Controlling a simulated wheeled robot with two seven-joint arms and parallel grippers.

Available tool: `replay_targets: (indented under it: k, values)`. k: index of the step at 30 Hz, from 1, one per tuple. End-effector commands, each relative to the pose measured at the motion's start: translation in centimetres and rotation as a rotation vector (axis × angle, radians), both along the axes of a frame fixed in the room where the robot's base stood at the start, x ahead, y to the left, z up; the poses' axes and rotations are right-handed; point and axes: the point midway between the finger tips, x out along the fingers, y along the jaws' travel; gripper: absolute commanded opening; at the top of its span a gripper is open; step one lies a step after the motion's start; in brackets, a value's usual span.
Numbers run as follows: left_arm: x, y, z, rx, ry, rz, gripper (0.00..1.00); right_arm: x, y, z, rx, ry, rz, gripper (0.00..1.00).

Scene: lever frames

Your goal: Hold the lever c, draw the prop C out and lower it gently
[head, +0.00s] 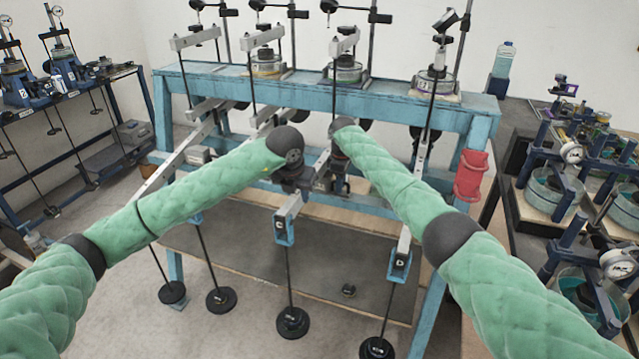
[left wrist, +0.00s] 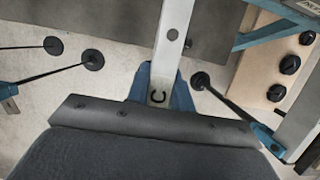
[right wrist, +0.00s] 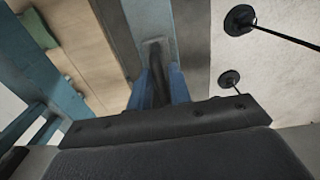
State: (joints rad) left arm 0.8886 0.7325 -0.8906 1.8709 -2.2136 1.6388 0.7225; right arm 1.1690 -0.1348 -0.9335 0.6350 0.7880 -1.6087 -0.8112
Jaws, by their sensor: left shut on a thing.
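Lever c is a pale grey bar (head: 292,204) sloping down from the blue frame, with a blue end hanger (head: 284,236) marked C.
The blue bench frame (head: 390,105) carries several dials and sample rings. A round weight (head: 292,322) hangs by a rod from lever c. Lever d's hanger (head: 399,265) is to the right. A red container (head: 471,176) hangs at the right leg. Other weights hang left.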

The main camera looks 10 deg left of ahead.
Motion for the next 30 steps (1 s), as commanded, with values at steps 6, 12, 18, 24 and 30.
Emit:
replay_targets:
  k: [6,12,18,24,30]
  values:
    - [0.1,0.1,0.4,0.0,-0.006,0.001,0.0,0.0,0.0,0.1,0.0,-0.001,0.0,0.0]
    - [0.1,0.1,0.4,0.0,-0.006,0.001,0.0,0.1,-0.4,0.1,0.001,-0.002,-0.001,0.0]
    - [0.1,0.1,0.4,0.0,-0.005,0.001,0.0,0.0,-1.2,0.1,0.001,-0.002,-0.002,0.0]
    - [0.1,0.1,0.3,0.0,-0.004,0.001,0.0,-0.1,-2.1,0.1,0.0,-0.002,-0.003,0.0]
    - [0.1,0.1,0.3,0.001,-0.004,0.002,0.0,-0.2,-2.9,0.1,0.0,-0.003,-0.003,0.0]
